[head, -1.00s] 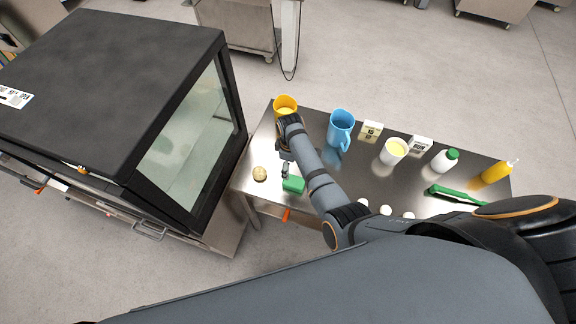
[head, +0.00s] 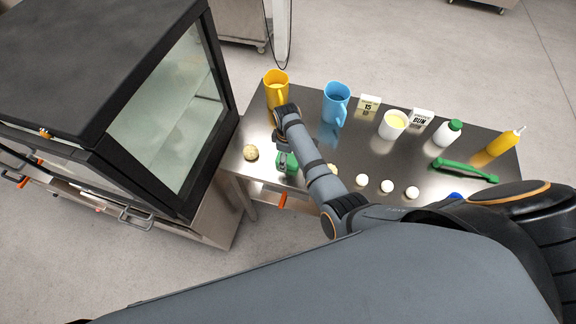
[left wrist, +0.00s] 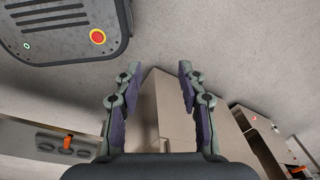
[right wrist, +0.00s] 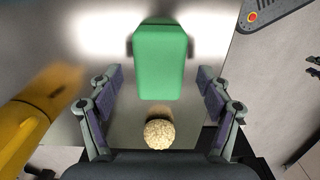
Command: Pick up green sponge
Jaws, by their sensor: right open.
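The green sponge (head: 287,163) lies on the metal table near its front left edge. In the right wrist view it is a green block (right wrist: 160,62) ahead of my right gripper (right wrist: 160,85), roughly centred between the fingers. My right gripper (head: 283,153) is open and empty, just over the sponge in the head view and partly covering it. My left gripper (left wrist: 158,72) is open and empty, with only floor and cabinets in front of it. It does not show in the head view.
A round beige ball (head: 251,153) lies left of the sponge; one shows between my right fingers (right wrist: 159,134). A yellow jug (head: 276,88) and a blue jug (head: 336,101) stand behind. Several white balls (head: 387,186) lie to the right. A black glass-fronted machine (head: 165,105) borders the table's left.

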